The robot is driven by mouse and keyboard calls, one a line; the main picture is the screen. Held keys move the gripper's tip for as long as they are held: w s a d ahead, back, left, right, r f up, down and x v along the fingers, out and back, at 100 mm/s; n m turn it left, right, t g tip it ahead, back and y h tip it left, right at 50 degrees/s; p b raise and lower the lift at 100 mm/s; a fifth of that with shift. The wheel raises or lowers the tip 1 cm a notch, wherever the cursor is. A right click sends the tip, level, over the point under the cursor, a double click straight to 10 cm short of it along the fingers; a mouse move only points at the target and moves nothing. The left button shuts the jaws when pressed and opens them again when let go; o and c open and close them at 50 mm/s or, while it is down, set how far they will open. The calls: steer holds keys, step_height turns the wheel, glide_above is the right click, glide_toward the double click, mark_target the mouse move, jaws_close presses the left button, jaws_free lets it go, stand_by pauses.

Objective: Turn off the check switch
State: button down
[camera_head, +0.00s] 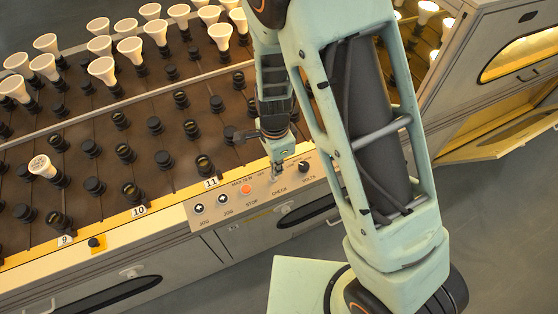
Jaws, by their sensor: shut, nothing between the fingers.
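The control panel (226,217) is on the front edge of the bulb rack, with labels including STOP, CHECK and VOLTS. The check switch (277,177) is a small metallic piece above the CHECK label, largely hidden by my gripper. Its lever position cannot be made out. My gripper (278,163) points down at the panel just above the switch, fingers shut and empty. I cannot tell whether the fingertips touch the switch.
Left of the switch are an orange-red stop button (246,190) and two round buttons. A black volts knob (303,167) is close on the right. Several white bulbs (101,70) stand in sockets behind. An open cabinet door (500,140) is at the right.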

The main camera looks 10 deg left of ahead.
steer(key=shift+s+a+r, duration=0.1)
steer(key=shift+a+r, duration=0.05)
steer(key=shift+r, duration=0.05)
steer(key=shift+f, duration=0.2)
steer(key=shift+r+p, duration=0.9)
steer(key=shift+p, duration=0.1)
